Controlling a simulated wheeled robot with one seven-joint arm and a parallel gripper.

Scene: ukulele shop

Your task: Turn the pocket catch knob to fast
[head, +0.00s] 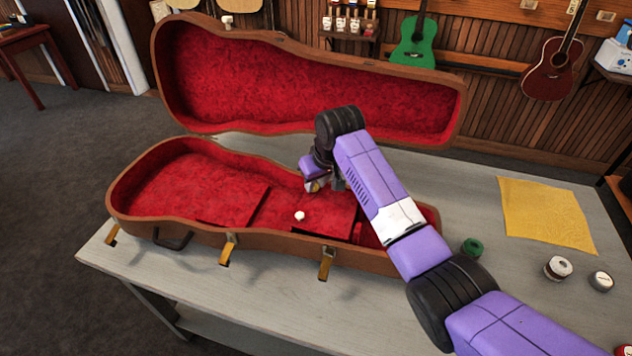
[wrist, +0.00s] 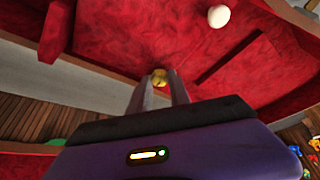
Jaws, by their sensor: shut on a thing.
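The small brass catch knob (wrist: 158,77) shows between my fingertips in the wrist view, against the red lining of the open ukulele case (head: 122,222). My gripper (head: 313,187) reaches down into the case near its far wall in the head view. In the wrist view my gripper (wrist: 159,86) is shut on the brass knob. The fingers cover part of the knob, and no marking of its setting can be read. The red pocket lid (head: 325,218) carries a white round knob, which also shows in the wrist view (wrist: 218,16).
The case lid (head: 310,85) stands open behind my arm. A yellow cloth (head: 545,213), a green spool (head: 472,247) and small round tins (head: 558,267) lie on the grey table at right. Brass latches (head: 326,263) hang along the case's near side.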

